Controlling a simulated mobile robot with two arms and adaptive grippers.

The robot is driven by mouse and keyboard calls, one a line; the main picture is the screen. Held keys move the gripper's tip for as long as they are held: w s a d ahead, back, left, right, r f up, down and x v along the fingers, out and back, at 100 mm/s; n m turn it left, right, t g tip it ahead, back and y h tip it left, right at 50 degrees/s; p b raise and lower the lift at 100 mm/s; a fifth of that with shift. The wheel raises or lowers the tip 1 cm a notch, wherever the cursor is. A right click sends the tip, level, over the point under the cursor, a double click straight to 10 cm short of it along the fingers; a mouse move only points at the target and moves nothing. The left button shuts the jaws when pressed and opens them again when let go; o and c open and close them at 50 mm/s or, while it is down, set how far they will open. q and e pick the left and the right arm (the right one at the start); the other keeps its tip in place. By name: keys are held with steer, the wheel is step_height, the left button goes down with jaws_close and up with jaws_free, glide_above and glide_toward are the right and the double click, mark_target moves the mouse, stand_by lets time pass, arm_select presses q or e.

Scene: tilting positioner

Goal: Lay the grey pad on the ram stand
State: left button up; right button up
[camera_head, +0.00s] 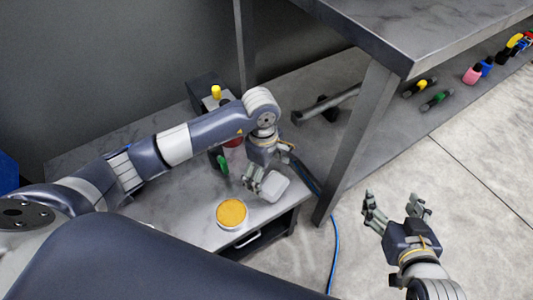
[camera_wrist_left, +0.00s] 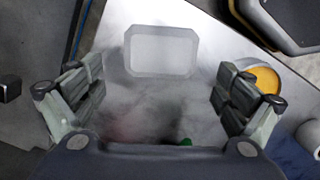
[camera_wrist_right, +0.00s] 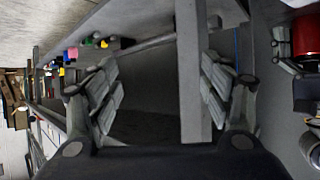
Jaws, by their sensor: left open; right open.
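The grey pad (camera_head: 274,186), a pale block with cut corners, lies on the small grey table near its right corner. In the left wrist view the pad (camera_wrist_left: 160,52) lies ahead of and between the open fingers, with clear gaps to both. My left gripper (camera_head: 258,178) is open just above and left of it, partly covering its left edge in the head view. My right gripper (camera_head: 396,203) is open and empty over the floor at the right. I cannot tell for certain which thing is the ram stand; my left arm hides part of the table's back.
A round yellow-topped tin (camera_head: 231,213) stands on the table near the pad. A red part (camera_head: 233,142) and a green-handled item (camera_head: 222,165) show by my left arm. A tall bench leg (camera_head: 359,140) stands between the grippers. A blue cable (camera_head: 335,250) lies on the floor.

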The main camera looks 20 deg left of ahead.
mark_target(266, 180)
arm_select(q)
step_height(266, 180, up, 8)
steer(key=p, duration=0.1)
steer(key=shift+a+f, duration=0.15)
steer(key=shift+a, duration=0.2)
arm_select(e)
steer(key=s+d+f+g+h, duration=0.1)
steer(key=s+d+f+g, duration=0.1)
steer(key=s+f+g, duration=0.3)
steer(key=shift+s+d+f, duration=0.4)
steer(key=shift+s+f, duration=0.15)
steer(key=shift+s, duration=0.7)
arm_select(q)
steer(key=shift+f, duration=0.1)
